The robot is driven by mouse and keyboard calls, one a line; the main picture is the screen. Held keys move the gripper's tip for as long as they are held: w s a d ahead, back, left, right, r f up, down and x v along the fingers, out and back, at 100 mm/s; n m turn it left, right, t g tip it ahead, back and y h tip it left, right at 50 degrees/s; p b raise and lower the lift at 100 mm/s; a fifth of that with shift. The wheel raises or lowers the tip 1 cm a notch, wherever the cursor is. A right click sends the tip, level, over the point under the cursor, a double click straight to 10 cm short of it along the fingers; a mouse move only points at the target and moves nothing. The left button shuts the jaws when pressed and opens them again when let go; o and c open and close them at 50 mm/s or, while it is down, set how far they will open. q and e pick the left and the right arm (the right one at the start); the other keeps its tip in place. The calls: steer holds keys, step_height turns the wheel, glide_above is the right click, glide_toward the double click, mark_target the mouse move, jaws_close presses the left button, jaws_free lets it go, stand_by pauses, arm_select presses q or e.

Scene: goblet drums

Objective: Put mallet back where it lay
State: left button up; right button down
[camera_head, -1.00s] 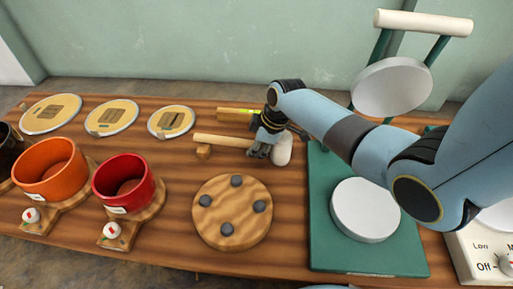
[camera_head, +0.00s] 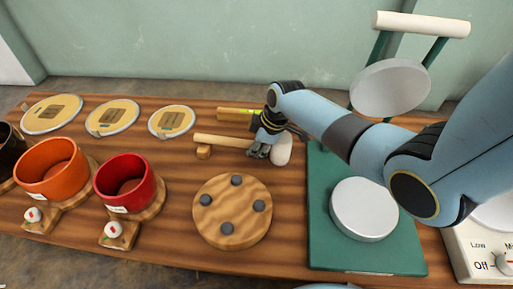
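The mallet lies near the back of the wooden table, with its pale handle (camera_head: 222,141) pointing left and its whitish head (camera_head: 282,150) at the right. The handle's left part is at a small wooden block (camera_head: 204,152); whether it touches the block is hard to tell. My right gripper (camera_head: 259,152) is at the handle just left of the head, pointing down, with its fingers around or right beside the handle. The gripper hides that part of the handle, and I cannot tell whether the fingers grip it. My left gripper is not in view.
Orange (camera_head: 50,168) and red (camera_head: 125,182) pots stand left, with round lids (camera_head: 172,121) behind them. A round board (camera_head: 232,212) with dark pegs is in front of the mallet. A green press (camera_head: 400,248) stands right, under my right arm. A yellow tool (camera_head: 234,112) lies behind.

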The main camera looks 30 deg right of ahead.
steer(key=c, duration=2)
jaws_free()
steer(key=shift+f, duration=0.1)
steer(key=shift+c, duration=0.2)
steer(key=o, duration=0.7)
steer(key=shift+s+f, duration=0.1)
steer(key=v, duration=1.2)
